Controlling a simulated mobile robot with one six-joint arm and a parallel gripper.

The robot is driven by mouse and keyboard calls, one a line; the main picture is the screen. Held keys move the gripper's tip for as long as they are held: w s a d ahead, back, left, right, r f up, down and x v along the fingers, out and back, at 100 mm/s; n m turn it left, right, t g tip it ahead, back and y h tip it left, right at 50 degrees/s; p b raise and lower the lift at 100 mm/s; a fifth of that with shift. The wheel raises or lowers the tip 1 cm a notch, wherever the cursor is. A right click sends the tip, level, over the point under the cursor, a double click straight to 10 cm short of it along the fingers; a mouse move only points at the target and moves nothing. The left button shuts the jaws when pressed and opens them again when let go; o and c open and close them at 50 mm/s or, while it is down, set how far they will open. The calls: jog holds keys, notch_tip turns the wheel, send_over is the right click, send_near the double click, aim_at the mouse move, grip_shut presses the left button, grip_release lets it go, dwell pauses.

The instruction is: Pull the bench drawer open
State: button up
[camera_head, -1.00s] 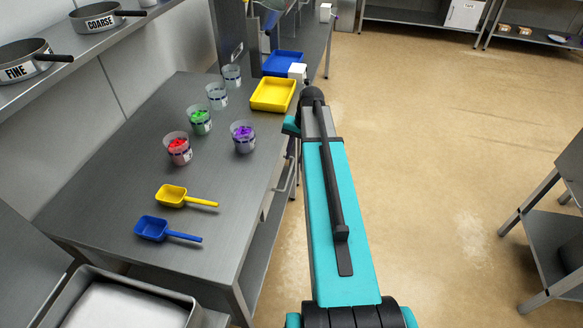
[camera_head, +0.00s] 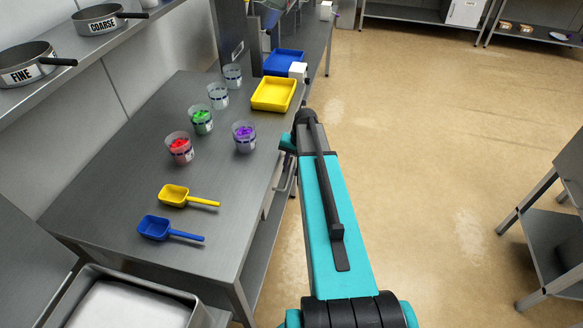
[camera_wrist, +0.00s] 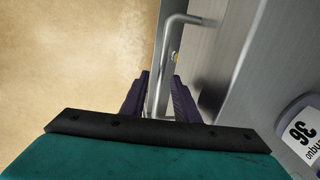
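The bench drawer's front (camera_wrist: 181,62) is a narrow metal face below the bench top, with a small brass-coloured spot on it. Its handle (camera_wrist: 163,62) is a bent metal bar; in the wrist view it runs down between the two dark purple fingers of my gripper (camera_wrist: 160,78). The fingers are apart, one on each side of the bar, with a gap visible. Contact cannot be made out. In the head view the handle (camera_head: 287,176) shows at the bench's right side, beside my arm, which hides the fingers.
The steel bench (camera_head: 120,150) carries a yellow scoop (camera_head: 175,195), a blue scoop (camera_head: 156,228), several cups and a yellow tray (camera_head: 273,94). A metal tray (camera_head: 85,285) stands at the near left. Open floor (camera_head: 430,150) lies to the right, with a steel table (camera_head: 555,220) beyond.

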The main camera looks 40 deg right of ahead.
grip_shut()
dwell(0.3)
jog(key=s+d+b, duration=0.3)
jog(key=s+d, duration=1.9)
jog(key=s, duration=0.3)
jog(key=shift+d, duration=0.2)
grip_release()
